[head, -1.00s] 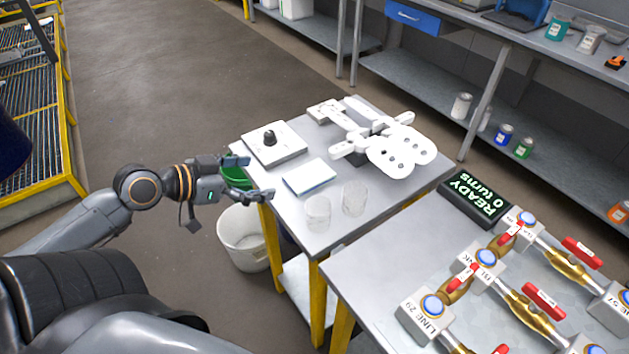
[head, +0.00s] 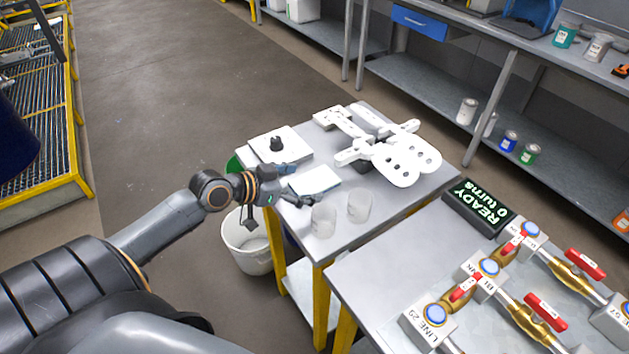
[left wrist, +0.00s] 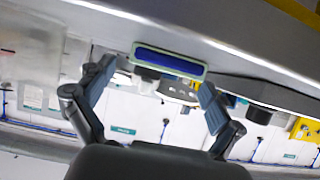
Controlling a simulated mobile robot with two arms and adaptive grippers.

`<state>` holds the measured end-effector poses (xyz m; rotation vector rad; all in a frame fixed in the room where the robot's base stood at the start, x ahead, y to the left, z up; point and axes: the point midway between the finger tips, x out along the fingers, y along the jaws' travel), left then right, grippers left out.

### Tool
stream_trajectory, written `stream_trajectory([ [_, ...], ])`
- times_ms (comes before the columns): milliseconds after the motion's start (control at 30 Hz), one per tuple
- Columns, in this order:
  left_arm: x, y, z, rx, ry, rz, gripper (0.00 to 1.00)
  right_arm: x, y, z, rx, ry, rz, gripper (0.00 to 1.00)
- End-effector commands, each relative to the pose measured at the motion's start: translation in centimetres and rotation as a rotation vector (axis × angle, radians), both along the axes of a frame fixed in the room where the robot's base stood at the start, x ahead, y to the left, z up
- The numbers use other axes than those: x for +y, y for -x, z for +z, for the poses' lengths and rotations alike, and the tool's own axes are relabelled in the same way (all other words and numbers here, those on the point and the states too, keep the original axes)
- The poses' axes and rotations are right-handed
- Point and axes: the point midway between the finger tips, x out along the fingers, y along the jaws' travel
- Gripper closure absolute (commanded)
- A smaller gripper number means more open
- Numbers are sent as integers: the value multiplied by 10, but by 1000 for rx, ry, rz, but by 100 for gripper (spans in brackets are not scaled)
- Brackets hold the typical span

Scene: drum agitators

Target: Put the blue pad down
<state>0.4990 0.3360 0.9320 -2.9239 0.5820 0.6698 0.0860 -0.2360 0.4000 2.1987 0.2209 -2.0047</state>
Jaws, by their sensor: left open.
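The blue pad (head: 315,181) lies flat on the small grey table (head: 322,245), with a pale top and bluish edges. In the left wrist view the pad (left wrist: 170,62) shows edge-on as a blue strip in a light rim, beyond and between the fingertips. My left gripper (head: 294,185) is open at the pad's left end, one finger on the far side and one on the near side. I cannot tell whether they touch it. The open fingers also show in the left wrist view (left wrist: 155,88). My right gripper is not in view.
A white bucket (head: 246,245) stands on the floor below. Valves (head: 485,270) fill the right-hand table.

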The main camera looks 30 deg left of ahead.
Motion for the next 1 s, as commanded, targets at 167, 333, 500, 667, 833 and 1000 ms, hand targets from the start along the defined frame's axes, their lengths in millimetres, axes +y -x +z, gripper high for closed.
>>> stream_trajectory([
  [167,-5,-15,-6,-3,0,2,7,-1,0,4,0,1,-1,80],
  [333,-6,-17,-9,-1,-2,1,7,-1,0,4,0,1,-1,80],
  [500,-6,-17,-9,-1,-2,1,18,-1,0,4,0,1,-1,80],
  [667,-6,-17,-8,-1,-2,1,50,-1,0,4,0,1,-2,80],
  [833,-6,-17,-8,-1,-2,1,63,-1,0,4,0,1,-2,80],
  [1000,-6,-17,-8,-1,-2,1,63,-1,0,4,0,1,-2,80],
])
